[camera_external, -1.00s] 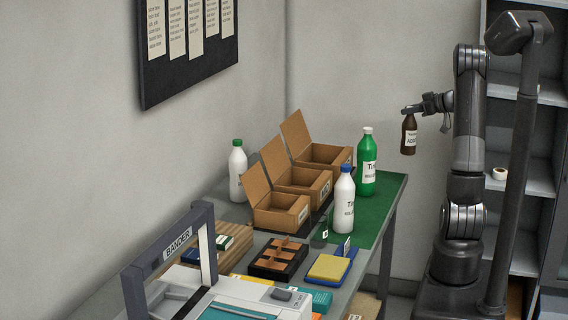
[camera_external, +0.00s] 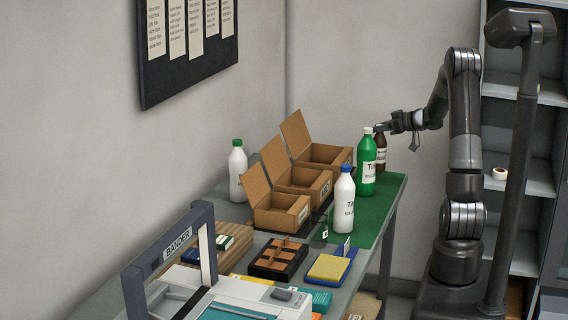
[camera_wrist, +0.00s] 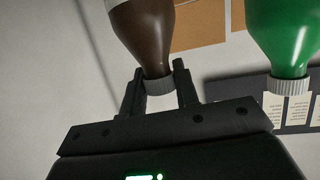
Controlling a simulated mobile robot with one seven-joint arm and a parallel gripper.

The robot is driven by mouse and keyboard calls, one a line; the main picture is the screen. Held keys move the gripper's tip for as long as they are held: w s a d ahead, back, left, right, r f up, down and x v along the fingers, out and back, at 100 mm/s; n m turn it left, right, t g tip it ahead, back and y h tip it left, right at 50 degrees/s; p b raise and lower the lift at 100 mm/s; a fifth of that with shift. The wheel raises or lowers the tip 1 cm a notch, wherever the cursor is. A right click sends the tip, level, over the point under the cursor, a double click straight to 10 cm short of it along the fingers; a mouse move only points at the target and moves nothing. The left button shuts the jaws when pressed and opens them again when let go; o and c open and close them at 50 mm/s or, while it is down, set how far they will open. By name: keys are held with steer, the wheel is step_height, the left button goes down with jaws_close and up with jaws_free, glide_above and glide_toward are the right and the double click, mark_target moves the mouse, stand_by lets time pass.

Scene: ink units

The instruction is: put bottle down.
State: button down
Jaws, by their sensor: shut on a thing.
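The brown bottle (camera_external: 381,153) is upright behind and to the right of the green bottle (camera_external: 367,163), partly hidden by it, over the far end of the green mat (camera_external: 388,200). Its base is hidden, so I cannot tell whether it touches the mat. My gripper (camera_external: 380,128) is shut on the bottle's neck near the cap. In the wrist view the brown bottle (camera_wrist: 148,30) has its grey cap end between the two fingers (camera_wrist: 160,88). The green bottle (camera_wrist: 286,35) is close beside it on the right in that view.
A white bottle with a blue cap (camera_external: 344,200) stands on the mat in front. Open cardboard boxes (camera_external: 325,155) stand to the left. Another white bottle (camera_external: 238,172) is at the table's left. The mat's right side has free room.

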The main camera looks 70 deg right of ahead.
mark_target(380, 137)
steer(key=shift+f, duration=1.85)
steer(key=shift+f, duration=0.15)
steer(key=c, duration=1.1)
jaws_free()
steer(key=shift+r, duration=0.2)
steer(key=v, duration=1.2)
